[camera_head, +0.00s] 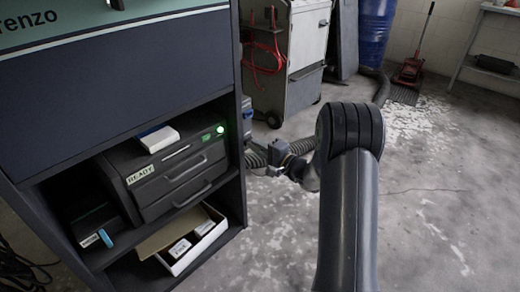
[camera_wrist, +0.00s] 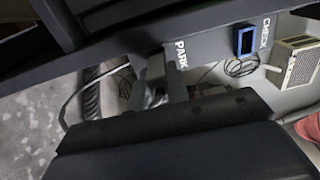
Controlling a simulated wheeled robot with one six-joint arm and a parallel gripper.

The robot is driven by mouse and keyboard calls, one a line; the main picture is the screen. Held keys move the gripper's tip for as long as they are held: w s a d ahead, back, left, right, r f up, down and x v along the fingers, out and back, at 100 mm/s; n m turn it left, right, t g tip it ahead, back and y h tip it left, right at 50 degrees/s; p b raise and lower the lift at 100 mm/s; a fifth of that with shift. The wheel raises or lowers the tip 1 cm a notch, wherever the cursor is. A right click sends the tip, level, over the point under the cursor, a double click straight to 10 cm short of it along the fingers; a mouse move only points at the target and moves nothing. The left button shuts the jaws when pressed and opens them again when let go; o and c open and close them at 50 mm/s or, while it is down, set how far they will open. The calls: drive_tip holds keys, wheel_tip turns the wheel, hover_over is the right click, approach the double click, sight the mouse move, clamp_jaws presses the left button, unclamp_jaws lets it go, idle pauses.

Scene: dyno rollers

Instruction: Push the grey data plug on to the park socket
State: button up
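In the wrist view my gripper (camera_wrist: 156,84) points away from the camera, its two dark fingers close together. A small grey piece between them, which looks like the grey data plug (camera_wrist: 154,68), fills the gap. A grey cable loops to the left of it. In the head view my arm reaches to the cabinet's right side, and the fingertips are hidden.
A blue-framed socket (camera_wrist: 246,40) sits by the CHECK label (camera_wrist: 265,36), right of PARK. A beige vented box (camera_wrist: 295,62) is farther right. In the head view, the dark cabinet (camera_head: 110,85) holds a drawer unit marked READY with a green light (camera_head: 220,130).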

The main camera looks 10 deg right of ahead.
drive_tip(key=o, duration=0.5)
drive_tip(key=p+v, duration=0.3)
drive_tip(key=v, duration=0.8)
drive_tip(key=shift+w+a, duration=0.1)
drive_tip(key=b+x, duration=0.3)
drive_tip(key=x, duration=0.8)
drive_tip(key=shift+s+d+r+p, duration=0.1)
drive_tip(key=shift+s+d+p, duration=0.15)
drive_tip(key=shift+p, duration=0.1)
drive_tip(key=shift+s, duration=0.15)
